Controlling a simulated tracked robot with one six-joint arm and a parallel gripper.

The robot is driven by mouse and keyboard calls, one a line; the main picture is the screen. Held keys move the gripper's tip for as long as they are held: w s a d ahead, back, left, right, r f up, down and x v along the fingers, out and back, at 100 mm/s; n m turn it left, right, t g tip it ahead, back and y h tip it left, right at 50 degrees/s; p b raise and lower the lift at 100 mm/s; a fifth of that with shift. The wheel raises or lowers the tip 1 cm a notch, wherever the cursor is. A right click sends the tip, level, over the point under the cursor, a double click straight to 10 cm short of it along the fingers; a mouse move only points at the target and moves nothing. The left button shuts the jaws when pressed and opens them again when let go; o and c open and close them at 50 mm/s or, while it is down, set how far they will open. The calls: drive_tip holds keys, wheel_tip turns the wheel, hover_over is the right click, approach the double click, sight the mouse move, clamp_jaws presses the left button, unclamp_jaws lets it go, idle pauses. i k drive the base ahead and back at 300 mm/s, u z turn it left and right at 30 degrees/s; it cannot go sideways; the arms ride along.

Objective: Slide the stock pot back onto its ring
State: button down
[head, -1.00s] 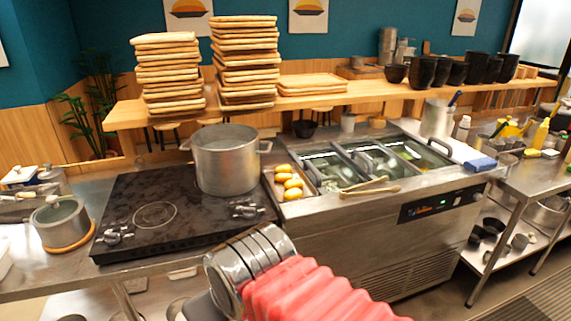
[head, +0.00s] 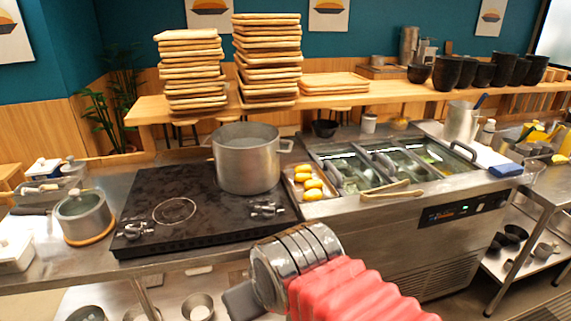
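The stock pot (head: 247,165), a large silver metal pot with side handles, stands upright at the back right of the black cooktop (head: 150,190). A thin round ring mark (head: 174,211) shows bare on the cooktop's front left, apart from the pot. Whether another ring lies under the pot is hidden. My arm, with a red ribbed sleeve and a metal wrist, reaches in from the bottom. A dark grey part of my gripper (head: 241,301) shows low in front of the cooktop, well away from the pot. Its fingers cannot be made out.
Control knobs (head: 266,208) sit on the cooktop's front right, more at its front left. A small lidded pot (head: 84,217) stands left of the cooktop. A tray of yellow items (head: 311,193) lies close right of the stock pot. Stacked wooden trays (head: 192,75) stand on the shelf behind.

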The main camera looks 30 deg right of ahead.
sight(247, 155)
drive_tip(key=i, duration=1)
